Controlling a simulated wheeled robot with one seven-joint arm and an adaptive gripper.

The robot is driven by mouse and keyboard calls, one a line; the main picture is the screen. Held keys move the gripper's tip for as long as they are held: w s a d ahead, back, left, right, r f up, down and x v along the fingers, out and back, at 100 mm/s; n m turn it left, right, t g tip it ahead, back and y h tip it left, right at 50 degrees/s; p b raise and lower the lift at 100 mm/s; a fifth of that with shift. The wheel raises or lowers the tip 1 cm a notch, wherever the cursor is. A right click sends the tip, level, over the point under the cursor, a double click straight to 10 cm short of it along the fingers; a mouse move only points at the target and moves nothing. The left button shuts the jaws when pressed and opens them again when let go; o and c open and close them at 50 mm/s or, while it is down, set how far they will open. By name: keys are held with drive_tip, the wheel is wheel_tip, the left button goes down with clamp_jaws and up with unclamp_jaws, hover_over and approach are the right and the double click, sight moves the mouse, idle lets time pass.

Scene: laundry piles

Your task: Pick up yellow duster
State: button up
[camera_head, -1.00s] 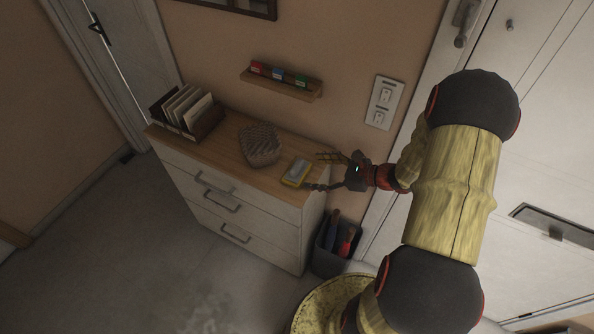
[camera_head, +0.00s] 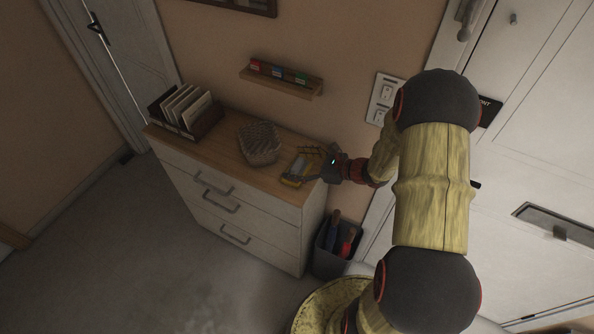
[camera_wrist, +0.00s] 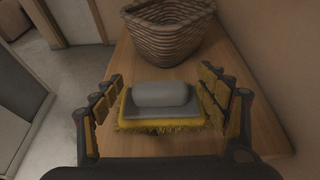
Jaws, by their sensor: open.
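The yellow duster (camera_wrist: 160,124) lies on the wooden dresser top, with a fringed yellow base under a grey plate and a rounded grey grip. In the head view the duster (camera_head: 292,181) is near the right end of the dresser, partly covered by my gripper (camera_head: 308,166). In the wrist view my gripper (camera_wrist: 160,103) is open, with one finger on each side of the duster. The right finger is very close to its edge; I cannot tell whether they touch.
A woven basket (camera_wrist: 170,34) stands just beyond the duster. A file holder (camera_head: 187,117) sits at the dresser's left end. A small wall shelf (camera_head: 281,80) hangs above. A dark bin (camera_head: 332,250) stands beside the dresser (camera_head: 240,205).

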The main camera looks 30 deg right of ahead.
drive_tip(key=shift+c, duration=0.7)
drive_tip(key=c, duration=1.1)
